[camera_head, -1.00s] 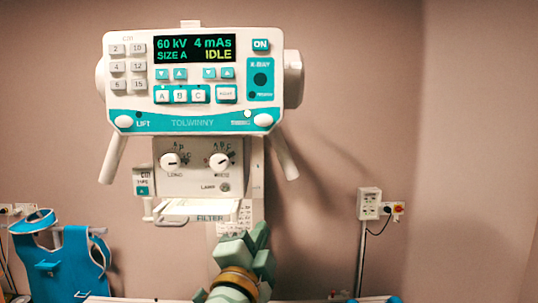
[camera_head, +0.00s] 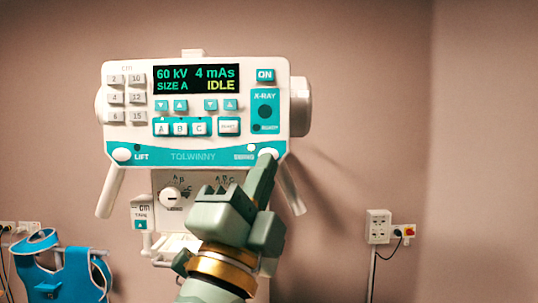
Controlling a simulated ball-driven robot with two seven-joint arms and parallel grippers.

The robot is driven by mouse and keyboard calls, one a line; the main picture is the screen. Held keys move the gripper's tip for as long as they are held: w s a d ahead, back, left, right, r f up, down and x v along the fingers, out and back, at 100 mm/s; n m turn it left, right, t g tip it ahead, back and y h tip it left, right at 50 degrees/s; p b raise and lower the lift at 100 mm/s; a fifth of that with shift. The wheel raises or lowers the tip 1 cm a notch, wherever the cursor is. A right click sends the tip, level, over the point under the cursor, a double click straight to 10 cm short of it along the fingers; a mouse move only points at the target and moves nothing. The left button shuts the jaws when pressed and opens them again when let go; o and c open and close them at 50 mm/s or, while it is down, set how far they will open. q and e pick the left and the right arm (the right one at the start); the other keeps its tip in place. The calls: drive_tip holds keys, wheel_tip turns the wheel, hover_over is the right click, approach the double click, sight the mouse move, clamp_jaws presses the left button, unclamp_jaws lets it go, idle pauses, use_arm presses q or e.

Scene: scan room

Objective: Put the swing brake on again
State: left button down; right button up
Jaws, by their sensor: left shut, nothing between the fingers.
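The X-ray head's control panel (camera_head: 195,110) faces me, with its screen (camera_head: 196,79) reading 60 kV, 4 mAs, SIZE A, IDLE. The swing brake button (camera_head: 268,153) is a white round knob at the panel's lower right, beside the SWING label. The small lamp (camera_head: 251,147) by it looks pale, while the one by LIFT looks dark. My left gripper (camera_head: 266,163) is shut and empty, with its tips at the swing button, partly covering it. I cannot tell if they touch or press it. My right gripper is not in view.
The LIFT button (camera_head: 122,155) is at the panel's lower left. Two handles (camera_head: 108,193) slant down below the panel. My arm hides the right collimator knob and part of the filter tray. A blue apron (camera_head: 62,270) hangs at lower left; a wall socket box (camera_head: 378,226) is at right.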

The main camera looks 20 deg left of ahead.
use_arm(q)
drive_tip(key=w+a+b, duration=0.2)
drive_tip(key=w, duration=0.6)
drive_tip(key=shift+w+a+b, duration=0.2)
drive_tip(key=shift+w+b, duration=0.1)
drive_tip(key=shift+w, duration=0.1)
idle(1.8)
drive_tip(key=shift+w+a, duration=0.15)
drive_tip(key=shift+w, duration=0.15)
drive_tip(key=shift+w+a, duration=0.1)
drive_tip(key=shift+w, duration=0.25)
idle(0.6)
drive_tip(key=shift+s, duration=0.1)
drive_tip(key=shift+s+d, duration=0.2)
drive_tip(key=shift+s, duration=0.5)
